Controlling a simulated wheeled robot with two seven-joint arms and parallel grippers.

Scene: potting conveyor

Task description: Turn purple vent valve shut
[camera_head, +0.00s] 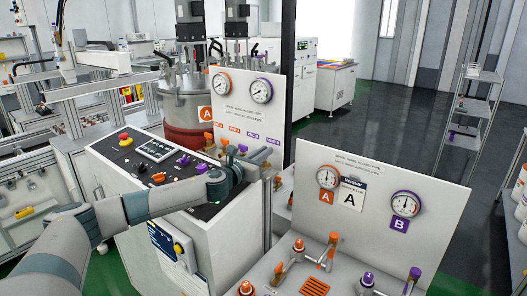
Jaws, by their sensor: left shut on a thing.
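My left gripper (268,162) reaches in from the left, over the black-topped control console, to the foot of the upright white panel (250,112). It is shut on the purple vent valve at the right end of the valve row; the handle is mostly hidden by the gripper. A purple handle (243,148) shows just above and left of the gripper. Orange handles (224,137) stand further left in the row. An orange-ringed gauge (222,84) and a purple-ringed gauge (261,90) sit above on the panel. My right gripper is out of view.
The console (125,171) carries a red stop button (124,139) and several knobs. A steel tank (178,105) stands behind. A second white panel (440,215) with gauges and valves stands at front right.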

